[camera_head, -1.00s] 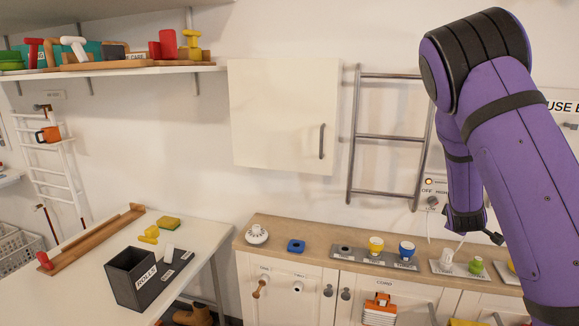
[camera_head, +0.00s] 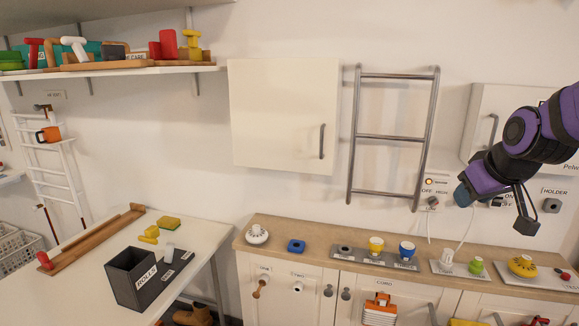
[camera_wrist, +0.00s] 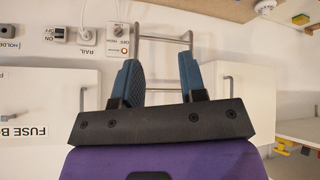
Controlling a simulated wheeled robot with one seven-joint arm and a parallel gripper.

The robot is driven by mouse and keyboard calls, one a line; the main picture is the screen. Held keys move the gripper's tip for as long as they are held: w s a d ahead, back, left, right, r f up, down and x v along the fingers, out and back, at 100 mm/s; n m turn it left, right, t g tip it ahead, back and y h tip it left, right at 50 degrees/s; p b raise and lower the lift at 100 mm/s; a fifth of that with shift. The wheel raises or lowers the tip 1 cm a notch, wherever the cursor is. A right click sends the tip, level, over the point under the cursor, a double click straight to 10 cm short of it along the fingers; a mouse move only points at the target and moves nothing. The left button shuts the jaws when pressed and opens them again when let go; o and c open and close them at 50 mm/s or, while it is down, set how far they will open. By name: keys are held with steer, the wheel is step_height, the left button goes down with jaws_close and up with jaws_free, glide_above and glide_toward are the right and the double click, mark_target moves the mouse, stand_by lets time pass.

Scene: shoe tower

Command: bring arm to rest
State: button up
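My gripper (camera_head: 463,194) is at the right of the head view, in front of the wall and above the wooden counter (camera_head: 335,243). Its blue fingertips point left. In the wrist view the two blue fingers of my gripper (camera_wrist: 160,62) stand apart with nothing between them, so it is open and empty. My purple arm comes in from the right edge of the head view.
A metal wall rack (camera_head: 390,136) and a white cabinet (camera_head: 278,112) hang left of my gripper. Another cabinet (camera_head: 483,115) is partly behind my arm. Cups, a yellow item (camera_head: 522,266) and sockets line the counter. A white table (camera_head: 85,285) holds a black box (camera_head: 131,278).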

steer(key=s+a+r+m+g, duration=0.1)
steer(key=s+a+r, duration=0.1)
steer(key=s, duration=0.8)
steer(key=s+a+r+m, duration=0.1)
steer(key=s+a+r, duration=0.2)
steer(key=s, duration=0.7)
steer(key=shift+s+a+g, duration=0.25)
steer(key=shift+a+g, duration=0.05)
steer(key=shift+g, duration=0.1)
